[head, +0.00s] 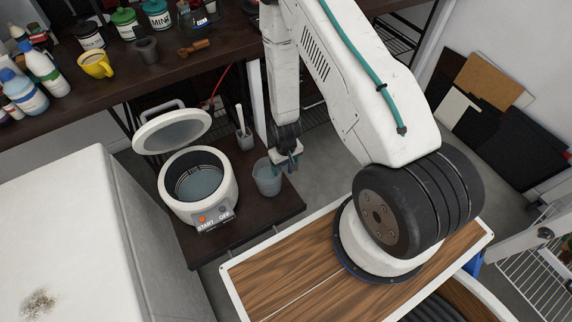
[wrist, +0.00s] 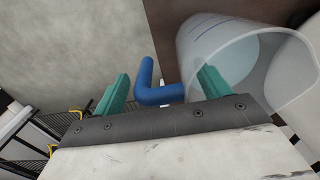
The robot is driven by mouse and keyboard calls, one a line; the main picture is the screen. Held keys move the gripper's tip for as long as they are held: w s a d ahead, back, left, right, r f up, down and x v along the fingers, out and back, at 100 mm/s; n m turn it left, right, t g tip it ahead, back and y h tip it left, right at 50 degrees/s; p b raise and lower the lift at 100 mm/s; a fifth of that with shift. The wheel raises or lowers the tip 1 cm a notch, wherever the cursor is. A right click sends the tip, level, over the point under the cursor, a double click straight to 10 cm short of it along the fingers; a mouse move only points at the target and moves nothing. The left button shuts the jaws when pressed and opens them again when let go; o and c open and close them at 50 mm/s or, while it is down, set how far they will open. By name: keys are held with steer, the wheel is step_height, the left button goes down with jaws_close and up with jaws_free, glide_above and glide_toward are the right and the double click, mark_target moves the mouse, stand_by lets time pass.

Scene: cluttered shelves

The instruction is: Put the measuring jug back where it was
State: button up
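The measuring jug (head: 267,178) is a clear, bluish beaker with a blue handle. It stands upright on the small dark table, right of the white cooker. My gripper (head: 289,163) is at the jug's right side, near its rim. In the wrist view the jug (wrist: 245,60) fills the upper right, and its blue handle (wrist: 152,93) lies between the green fingers of my gripper (wrist: 163,90). Whether the handle touches a finger deeper down is hidden.
The white cooker (head: 212,205) has its lid (head: 172,132) open and liquid inside. A grey holder (head: 244,138) with a white tool stands behind the jug. The dark shelf (head: 190,70) above holds a yellow mug (head: 97,65), bottles and jars. A white box-like unit (head: 60,220) stands at left.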

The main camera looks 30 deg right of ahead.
step_height(320, 180, up, 8)
steer(key=shift+f, duration=0.1)
steer(key=a+r+y, duration=0.1)
steer(key=a+r, duration=0.1)
steer(key=r, duration=1.3)
steer(key=a+r, duration=0.2)
steer(key=r, duration=1.3)
steer(key=s+r+t, duration=0.1)
steer(key=s+r, duration=1.7)
steer(key=s, duration=0.4)
steer(key=shift+s+d+r+h, duration=0.15)
steer(key=shift+d+r+h, duration=0.2)
steer(key=shift+r+h, duration=0.05)
